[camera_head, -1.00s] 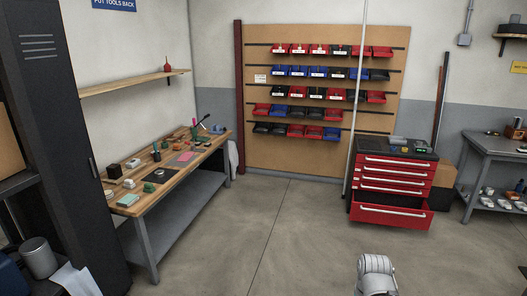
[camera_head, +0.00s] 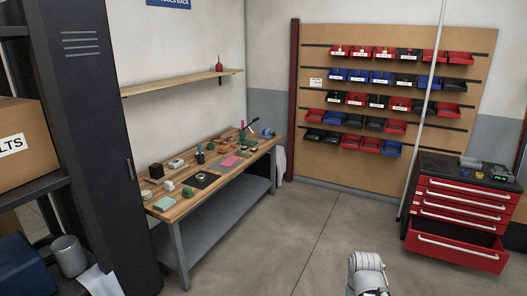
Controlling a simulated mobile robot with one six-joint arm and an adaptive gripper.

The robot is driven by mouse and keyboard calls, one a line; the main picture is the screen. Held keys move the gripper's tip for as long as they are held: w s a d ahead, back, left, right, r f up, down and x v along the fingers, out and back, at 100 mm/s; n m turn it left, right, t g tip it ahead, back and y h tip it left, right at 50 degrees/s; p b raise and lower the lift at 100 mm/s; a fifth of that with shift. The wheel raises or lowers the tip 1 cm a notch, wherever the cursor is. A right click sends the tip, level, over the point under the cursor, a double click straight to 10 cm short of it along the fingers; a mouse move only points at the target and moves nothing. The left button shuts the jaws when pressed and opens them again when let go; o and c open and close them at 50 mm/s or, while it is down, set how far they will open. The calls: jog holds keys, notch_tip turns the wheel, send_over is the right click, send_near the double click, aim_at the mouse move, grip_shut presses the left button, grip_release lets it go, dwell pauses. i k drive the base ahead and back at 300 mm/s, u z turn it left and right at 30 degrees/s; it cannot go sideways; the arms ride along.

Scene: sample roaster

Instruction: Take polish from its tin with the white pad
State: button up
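A wooden workbench (camera_head: 160,203) stands along the left wall with many small items on it. A small white item (camera_head: 168,186) and another pale item (camera_head: 177,163) lie on its near half, but they are too small to tell whether either is the white pad. I cannot pick out the polish tin. Part of my arm shows at the bottom, right of centre, well away from the bench. My gripper is not in view.
A red tool chest (camera_head: 462,198) at right has its bottom drawer (camera_head: 455,249) pulled out. A dark cabinet (camera_head: 95,120) stands at the near left, beside a shelf with a cardboard box (camera_head: 22,145). The floor (camera_head: 300,230) between bench and chest is clear.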

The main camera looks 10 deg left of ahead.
aim_at(169, 186)
jog(key=u, duration=0.3)
jog(key=i, duration=0.8)
jog(key=u, duration=0.7)
jog(key=i, duration=0.85)
jog(key=u, duration=0.3)
jog(key=k, duration=0.9)
jog(key=u, duration=0.15)
jog(key=i, duration=0.6)
